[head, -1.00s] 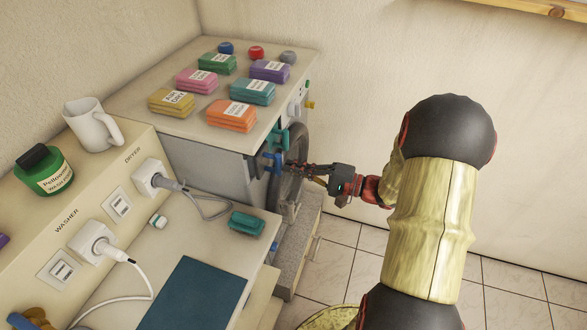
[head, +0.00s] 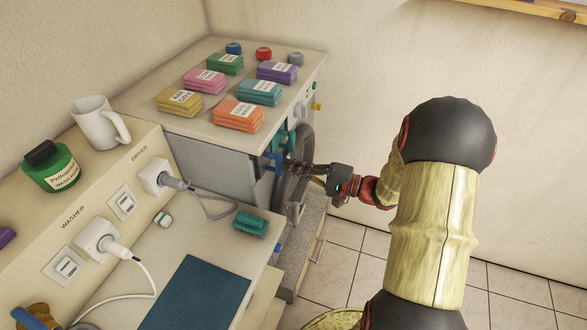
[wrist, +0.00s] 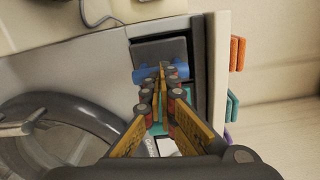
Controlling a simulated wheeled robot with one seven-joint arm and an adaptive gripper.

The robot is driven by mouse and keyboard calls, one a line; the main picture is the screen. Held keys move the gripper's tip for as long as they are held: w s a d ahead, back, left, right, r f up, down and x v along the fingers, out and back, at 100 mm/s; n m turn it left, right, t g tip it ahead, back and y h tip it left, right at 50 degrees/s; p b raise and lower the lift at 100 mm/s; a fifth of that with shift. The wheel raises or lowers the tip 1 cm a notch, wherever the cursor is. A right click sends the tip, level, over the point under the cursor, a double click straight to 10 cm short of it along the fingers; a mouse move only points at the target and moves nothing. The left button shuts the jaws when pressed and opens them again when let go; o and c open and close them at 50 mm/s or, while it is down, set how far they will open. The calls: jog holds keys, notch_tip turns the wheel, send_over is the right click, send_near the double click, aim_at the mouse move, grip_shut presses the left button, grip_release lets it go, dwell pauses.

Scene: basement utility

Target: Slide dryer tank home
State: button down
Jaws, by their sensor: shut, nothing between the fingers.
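The dryer (head: 205,161) is the pale machine at the back, with cloth stacks on its top. In the wrist view, the tank front looks like a dark grey panel (wrist: 158,50) in the dryer's front, with a blue strip (wrist: 146,76) across it. A blue part (head: 271,160) also shows at the dryer's front edge in the head view. My gripper (head: 293,167) is shut and empty, with its fingers pointing at this front. In the wrist view its fingertips (wrist: 163,71) overlap the blue strip; I cannot tell whether they touch. How deep the tank sits is unclear.
The round dryer door (wrist: 65,135) has a metal handle and lies beside my fingers in the wrist view. Tiled floor (head: 345,245) is free at right.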

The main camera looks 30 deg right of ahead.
dwell(0.3)
jog(key=v, duration=1.4)
jog(key=shift+s+d, duration=0.2)
dwell(0.4)
